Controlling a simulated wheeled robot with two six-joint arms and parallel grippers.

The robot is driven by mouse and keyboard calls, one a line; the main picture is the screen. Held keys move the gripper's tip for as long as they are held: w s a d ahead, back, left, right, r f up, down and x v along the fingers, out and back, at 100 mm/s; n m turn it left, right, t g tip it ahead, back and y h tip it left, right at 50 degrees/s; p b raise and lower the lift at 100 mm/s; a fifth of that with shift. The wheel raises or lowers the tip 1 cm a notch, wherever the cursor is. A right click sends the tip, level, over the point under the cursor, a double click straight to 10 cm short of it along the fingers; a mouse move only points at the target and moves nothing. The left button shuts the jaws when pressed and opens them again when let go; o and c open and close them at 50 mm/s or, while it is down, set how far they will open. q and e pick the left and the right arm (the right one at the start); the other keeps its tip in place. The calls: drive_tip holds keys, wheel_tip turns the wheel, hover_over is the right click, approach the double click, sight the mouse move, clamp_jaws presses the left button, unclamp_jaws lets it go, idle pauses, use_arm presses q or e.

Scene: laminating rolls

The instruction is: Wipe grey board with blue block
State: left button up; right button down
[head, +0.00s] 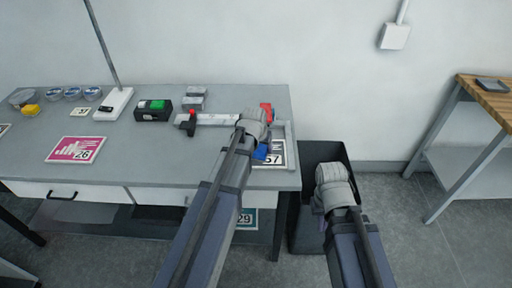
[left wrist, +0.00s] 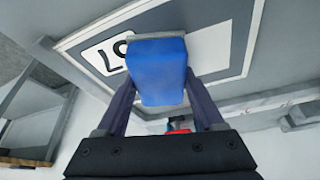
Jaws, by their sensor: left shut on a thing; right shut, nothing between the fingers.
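The blue block (head: 261,152) is at the right end of the workbench, partly hidden by my left gripper (head: 255,128). In the left wrist view, my left gripper (left wrist: 160,105) is shut on the blue block (left wrist: 158,72), with one finger on each side. A thin grey layer edges its far end. The grey board (left wrist: 195,62), with a white border and a partly hidden number label, lies behind the block. The board (head: 279,158) also shows in the head view. I cannot tell whether block and board touch. My right gripper (head: 333,178) is shut and empty, right of the bench.
A black bin (head: 310,153) stands beside the bench, behind my right gripper. A long pale bar with red parts (head: 215,120) lies left of the board. A pink card (head: 76,149), black-green box (head: 153,110) and round tins sit further left. The bench's front middle is clear.

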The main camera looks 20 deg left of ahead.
use_arm(q)
drive_tip(key=shift+d+f, duration=0.1)
drive_tip(key=shift+d, duration=0.35)
drive_tip(key=shift+w+r+p, duration=0.2)
drive_tip(key=shift+r+p, duration=0.4)
drive_tip(key=shift+p, duration=0.05)
wheel_tip(320, 180, up, 5)
drive_tip(key=p, duration=0.4)
drive_tip(key=shift+f+p, duration=0.1)
drive_tip(key=shift+p, duration=0.3)
wheel_tip(320, 180, up, 3)
drive_tip(key=p, duration=0.3)
drive_tip(key=shift+a, duration=0.1)
